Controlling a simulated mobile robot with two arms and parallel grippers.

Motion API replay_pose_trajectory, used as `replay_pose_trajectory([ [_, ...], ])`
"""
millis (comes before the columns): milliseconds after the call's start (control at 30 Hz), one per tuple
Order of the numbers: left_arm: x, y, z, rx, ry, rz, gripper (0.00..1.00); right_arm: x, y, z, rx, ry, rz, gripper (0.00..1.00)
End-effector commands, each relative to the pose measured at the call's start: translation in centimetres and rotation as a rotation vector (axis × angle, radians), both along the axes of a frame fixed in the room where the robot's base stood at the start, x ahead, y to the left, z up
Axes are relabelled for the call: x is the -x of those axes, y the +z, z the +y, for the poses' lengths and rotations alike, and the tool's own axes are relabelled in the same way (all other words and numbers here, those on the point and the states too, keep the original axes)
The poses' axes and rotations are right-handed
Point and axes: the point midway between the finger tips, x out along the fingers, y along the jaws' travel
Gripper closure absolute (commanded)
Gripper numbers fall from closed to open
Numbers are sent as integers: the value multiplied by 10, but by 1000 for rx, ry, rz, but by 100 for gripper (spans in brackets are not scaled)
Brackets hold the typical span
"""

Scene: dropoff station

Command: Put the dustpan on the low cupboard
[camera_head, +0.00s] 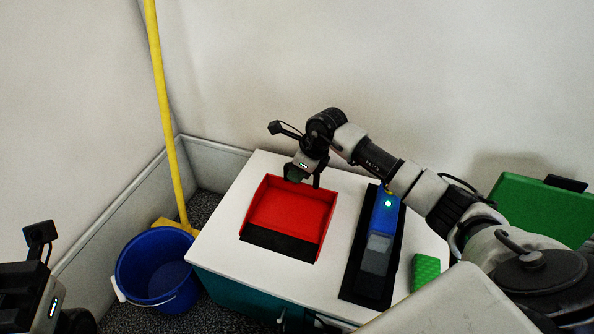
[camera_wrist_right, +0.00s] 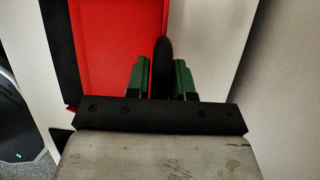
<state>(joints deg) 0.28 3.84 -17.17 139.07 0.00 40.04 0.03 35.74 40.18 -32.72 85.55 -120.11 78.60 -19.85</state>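The red dustpan (camera_head: 290,208) with a black front lip lies flat on the white top of the low cupboard (camera_head: 225,225), which has a teal front. My right gripper (camera_head: 304,180) is at the dustpan's back edge, pointing down. In the right wrist view the dustpan (camera_wrist_right: 115,50) fills the left of the middle. My right gripper's green fingertips (camera_wrist_right: 163,78) stand on either side of a dark upright part, apparently the handle. Whether they press on it is unclear. Part of my left wrist shows at the lower left of the head view; its fingers are out of frame.
A blue device on a black base (camera_head: 352,271) stands right of the dustpan, with a green sponge-like block (camera_head: 425,270) beside it. A green case (camera_head: 545,208) is at the right. A blue bucket (camera_head: 150,265) and yellow-handled mop or broom (camera_head: 168,115) stand left of the cupboard.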

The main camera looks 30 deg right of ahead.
Motion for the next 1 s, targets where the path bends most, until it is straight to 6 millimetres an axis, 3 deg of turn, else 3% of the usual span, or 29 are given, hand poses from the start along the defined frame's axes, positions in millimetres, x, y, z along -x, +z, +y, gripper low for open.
replay_pose_trajectory([
  [133,0,0,0,0,0,-1,100,0,0,0,1,0,1,58],
  [467,2,5,0,2,0,-8,100,0,7,0,1,0,-1,58],
  [1000,24,-15,5,17,-9,149,100,26,102,-29,2,0,-1,58],
])
